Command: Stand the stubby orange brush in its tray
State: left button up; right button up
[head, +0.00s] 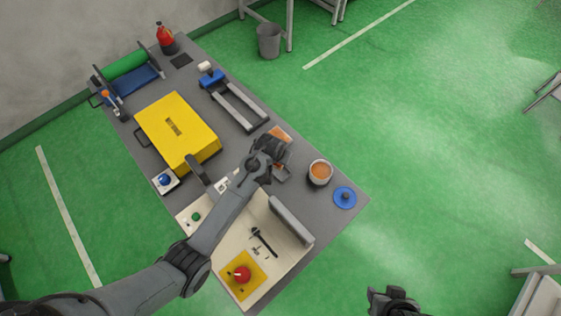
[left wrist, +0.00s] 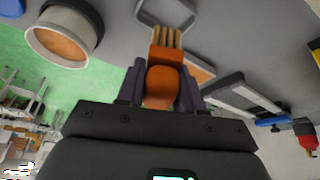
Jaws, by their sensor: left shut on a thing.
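The stubby orange brush (left wrist: 165,70) is held between the two fingers of my left gripper (left wrist: 162,88), its tan bristles pointing away from the palm. In the head view my left gripper (head: 275,163) is over the right part of the table and hides most of the brush. A small grey tray (head: 283,176) lies right beside and partly under the gripper. In the left wrist view the grey rim of the tray (left wrist: 143,14) shows just beyond the bristles; I cannot tell whether they touch. My right gripper (head: 393,302) is at the bottom edge, away from the table.
A pot with orange contents (head: 320,173) and a blue disc lid (head: 345,198) stand right of the tray. An orange-topped flat piece (head: 280,133) lies behind the gripper. A yellow box (head: 178,130), grey rail frame (head: 240,107) and cream board (head: 235,260) fill the rest.

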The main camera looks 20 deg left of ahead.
pick_arm(q)
jog(key=shift+f, duration=1.95)
jog(key=shift+f, duration=0.1)
jog(key=shift+f, duration=0.45)
jog(key=o, duration=0.9)
